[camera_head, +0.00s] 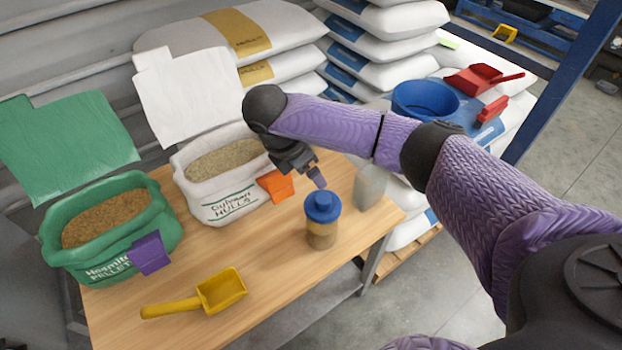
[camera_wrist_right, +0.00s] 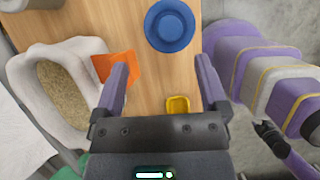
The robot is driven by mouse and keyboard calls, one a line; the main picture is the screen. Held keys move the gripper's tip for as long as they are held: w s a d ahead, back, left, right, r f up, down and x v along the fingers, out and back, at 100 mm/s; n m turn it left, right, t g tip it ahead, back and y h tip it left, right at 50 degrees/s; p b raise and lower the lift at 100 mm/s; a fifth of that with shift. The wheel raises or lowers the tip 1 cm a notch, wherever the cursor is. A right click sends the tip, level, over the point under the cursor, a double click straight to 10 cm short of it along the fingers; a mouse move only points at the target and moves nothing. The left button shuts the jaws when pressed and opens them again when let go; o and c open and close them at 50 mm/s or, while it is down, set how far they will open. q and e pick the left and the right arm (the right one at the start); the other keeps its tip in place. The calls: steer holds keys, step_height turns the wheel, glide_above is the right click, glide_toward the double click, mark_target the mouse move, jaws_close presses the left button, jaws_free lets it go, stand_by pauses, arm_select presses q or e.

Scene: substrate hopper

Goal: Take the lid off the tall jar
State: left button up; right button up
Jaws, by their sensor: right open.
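The tall jar (camera_head: 321,235) stands upright on the wooden table near its right edge. It is clear with tan contents, and its blue lid (camera_head: 322,206) sits on top. In the right wrist view the round blue lid (camera_wrist_right: 170,26) shows from above, beyond the fingertips. My right gripper (camera_head: 307,170) is above the table, just behind and left of the lid in the head view, apart from it. In the right wrist view its two fingers (camera_wrist_right: 163,78) are spread with nothing between them. My left gripper is not in view.
A translucent container (camera_head: 369,187) stands close to the jar's right. A yellow scoop (camera_head: 220,291) lies in front.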

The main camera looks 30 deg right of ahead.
steer(key=b, duration=0.2)
glide_above(323, 198)
steer(key=a, duration=0.1)
steer(key=f, duration=0.4)
steer(key=shift+w+a+f, duration=0.15)
steer(key=shift+w+f, duration=0.1)
steer(key=shift+f, duration=0.15)
steer(key=f+b, duration=0.2)
steer(key=f, duration=0.1)
steer(key=f+b, duration=0.1)
steer(key=shift+s+d+f, duration=0.25)
steer(key=shift+s+d, duration=0.05)
steer(key=shift+d, duration=0.1)
steer(key=shift+d+f, duration=0.15)
steer(key=shift+f, duration=0.05)
steer(key=shift+r, duration=0.2)
steer(key=shift+c, duration=0.2)
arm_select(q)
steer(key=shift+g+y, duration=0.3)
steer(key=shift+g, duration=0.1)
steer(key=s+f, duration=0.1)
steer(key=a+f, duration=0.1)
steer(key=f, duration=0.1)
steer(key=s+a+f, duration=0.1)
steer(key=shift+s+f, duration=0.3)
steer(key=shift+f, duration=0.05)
arm_select(e)
jaws_close()
